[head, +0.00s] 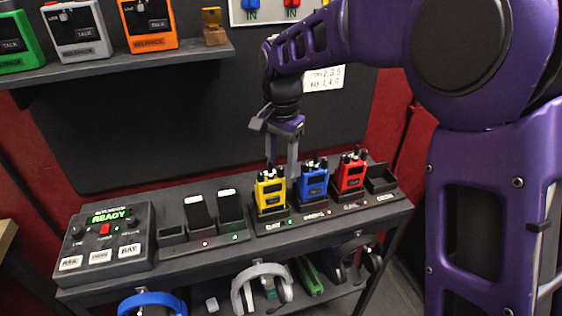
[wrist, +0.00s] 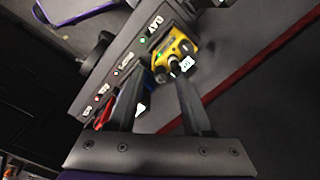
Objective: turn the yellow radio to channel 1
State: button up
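The yellow radio (head: 270,191) stands upright in the left slot of a dark charging dock on the bench. In the wrist view the yellow radio (wrist: 176,52) shows from above, with a dark knob carrying a white-green marking I cannot read. My gripper (head: 281,167) points down just behind and above the yellow and blue radios. In the wrist view my gripper (wrist: 156,82) has its fingers apart with nothing held between them. The right finger's tip lies close to the yellow radio's knob; I cannot tell whether they touch.
The blue radio (head: 312,182) and red radio (head: 350,173) stand to the right in the same dock row. A control box (head: 105,243) reading READY and two dark handsets (head: 198,213) are to the left. More radios (head: 150,22) sit on a shelf above; headsets (head: 262,286) hang below.

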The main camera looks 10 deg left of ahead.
aim_at(282, 168)
notch_tip(282, 168, up, 17)
jog(key=p, duration=0.2)
jog(key=shift+d+r, duration=0.15)
jog(key=shift+r, duration=0.05)
jog(key=shift+s+d, duration=0.1)
dwell(0.4)
